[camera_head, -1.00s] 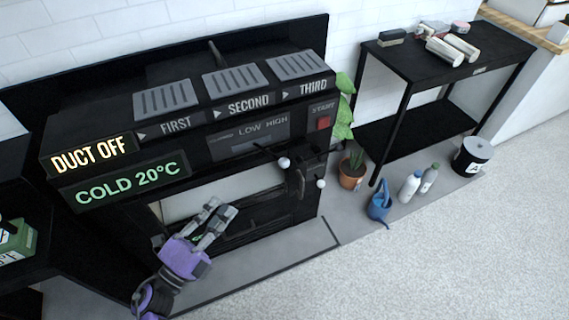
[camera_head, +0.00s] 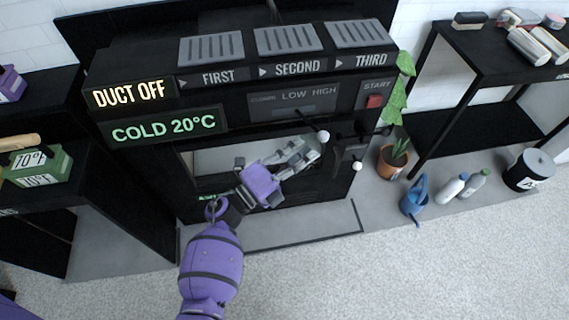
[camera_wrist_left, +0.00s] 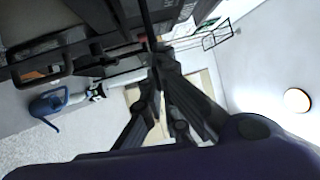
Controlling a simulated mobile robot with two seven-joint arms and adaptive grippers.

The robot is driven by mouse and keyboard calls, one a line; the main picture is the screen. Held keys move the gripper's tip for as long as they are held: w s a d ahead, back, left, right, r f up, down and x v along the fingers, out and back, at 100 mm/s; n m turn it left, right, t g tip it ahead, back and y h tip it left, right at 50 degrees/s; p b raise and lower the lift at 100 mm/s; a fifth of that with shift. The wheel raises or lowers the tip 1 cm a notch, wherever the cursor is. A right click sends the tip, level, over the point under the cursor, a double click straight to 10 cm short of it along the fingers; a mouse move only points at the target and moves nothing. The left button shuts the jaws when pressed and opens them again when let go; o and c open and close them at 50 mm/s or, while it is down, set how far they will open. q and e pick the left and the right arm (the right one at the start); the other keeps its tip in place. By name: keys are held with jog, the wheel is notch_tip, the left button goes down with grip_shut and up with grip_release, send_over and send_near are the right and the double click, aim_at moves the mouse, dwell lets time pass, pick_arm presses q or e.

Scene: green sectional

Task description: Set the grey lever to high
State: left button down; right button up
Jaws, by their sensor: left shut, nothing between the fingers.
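The lever with a pale grey ball knob (camera_head: 323,136) sticks out on a dark rod below the LOW HIGH scale (camera_head: 308,94) on the black machine. The rod comes out near the gap between LOW and HIGH. A second pale knob (camera_head: 357,166) sits lower right on a dark handle. My left gripper (camera_head: 314,154) is shut and empty, its fingertips just below and slightly left of the lever knob; I cannot tell whether they touch. In the left wrist view my left gripper's fingers (camera_wrist_left: 158,70) converge beside a dark rod. My right gripper is not in view.
The machine shows DUCT OFF (camera_head: 129,93) and COLD 20°C (camera_head: 163,127) signs and a red START button (camera_head: 374,101). A potted plant (camera_head: 393,160), a blue watering can (camera_head: 414,196) and bottles stand on the floor to the right. The carpet in front is clear.

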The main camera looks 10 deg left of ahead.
aim_at(310, 124)
pick_arm(q)
jog(key=shift+x, duration=1.25)
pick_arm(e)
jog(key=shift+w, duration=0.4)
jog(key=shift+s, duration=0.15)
pick_arm(q)
jog(key=shift+w+d, duration=0.3)
jog(key=shift+d, duration=0.25)
jog(key=shift+w+d, duration=0.35)
jog(key=shift+d, duration=0.25)
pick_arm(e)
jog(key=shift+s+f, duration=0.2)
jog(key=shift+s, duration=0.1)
pick_arm(q)
jog(key=shift+a+f, duration=0.1)
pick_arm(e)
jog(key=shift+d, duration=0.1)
